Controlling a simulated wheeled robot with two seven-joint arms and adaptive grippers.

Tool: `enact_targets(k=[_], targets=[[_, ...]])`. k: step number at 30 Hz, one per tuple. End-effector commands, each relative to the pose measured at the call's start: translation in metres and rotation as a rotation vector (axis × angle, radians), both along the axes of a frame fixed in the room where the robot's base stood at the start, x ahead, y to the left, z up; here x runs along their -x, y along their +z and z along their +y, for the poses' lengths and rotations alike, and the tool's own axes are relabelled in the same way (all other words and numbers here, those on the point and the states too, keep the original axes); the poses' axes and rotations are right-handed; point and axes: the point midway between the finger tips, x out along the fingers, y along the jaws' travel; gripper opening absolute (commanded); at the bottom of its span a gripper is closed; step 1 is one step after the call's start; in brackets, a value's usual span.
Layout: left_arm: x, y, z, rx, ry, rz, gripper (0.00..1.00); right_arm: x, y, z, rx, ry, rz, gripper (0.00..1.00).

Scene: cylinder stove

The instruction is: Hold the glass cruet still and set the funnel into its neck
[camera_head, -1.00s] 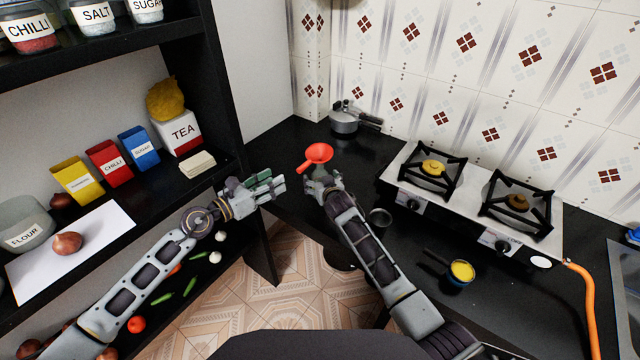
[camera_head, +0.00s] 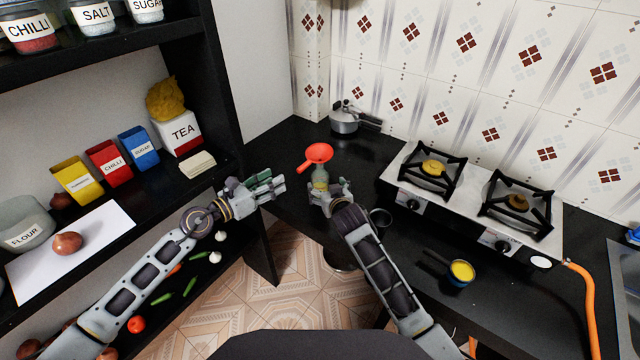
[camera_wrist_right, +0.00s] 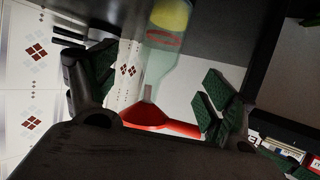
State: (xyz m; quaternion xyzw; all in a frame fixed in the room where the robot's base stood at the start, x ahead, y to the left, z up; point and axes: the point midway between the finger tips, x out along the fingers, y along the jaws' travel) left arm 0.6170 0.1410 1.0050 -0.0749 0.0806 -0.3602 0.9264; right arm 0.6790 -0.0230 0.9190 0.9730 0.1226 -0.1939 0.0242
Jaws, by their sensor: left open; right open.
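The red funnel (camera_head: 318,153) sits on top of the glass cruet (camera_head: 321,176) on the black counter. In the right wrist view, the funnel (camera_wrist_right: 145,117) appears with its stem in the neck of the clear cruet (camera_wrist_right: 158,62), which has yellow contents. The cruet looks upright in the head view. My right gripper (camera_head: 328,194) is open just in front of the cruet; its pads stand apart on either side in the wrist view (camera_wrist_right: 150,92). Whether a pad touches the funnel's handle I cannot tell. My left gripper (camera_head: 272,189) is open and empty, left of the cruet.
A pressure cooker (camera_head: 345,120) stands behind, near the tiled wall. The stove (camera_head: 470,205) is to the right. A shelf (camera_head: 225,165) borders the left.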

Motion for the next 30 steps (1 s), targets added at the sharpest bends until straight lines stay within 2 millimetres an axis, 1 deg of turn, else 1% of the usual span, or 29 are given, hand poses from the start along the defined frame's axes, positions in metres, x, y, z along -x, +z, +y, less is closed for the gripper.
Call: enact_targets(k=[3, 9, 30], targets=[[0.0, 0.0, 0.0, 0.0, 0.0, 0.0, 0.42, 0.008, 0.003, -0.002, 0.0, 0.0, -0.001, 0.84], [0.0, 0.0, 0.0, 0.0, 0.0, 0.0, 0.42, 0.015, 0.006, -0.004, 0.0, 0.0, 0.0, 0.84], [0.0, 0.0, 0.0, 0.0, 0.0, 0.0, 0.42, 0.016, 0.007, -0.004, 0.0, 0.0, 0.0, 0.84]])
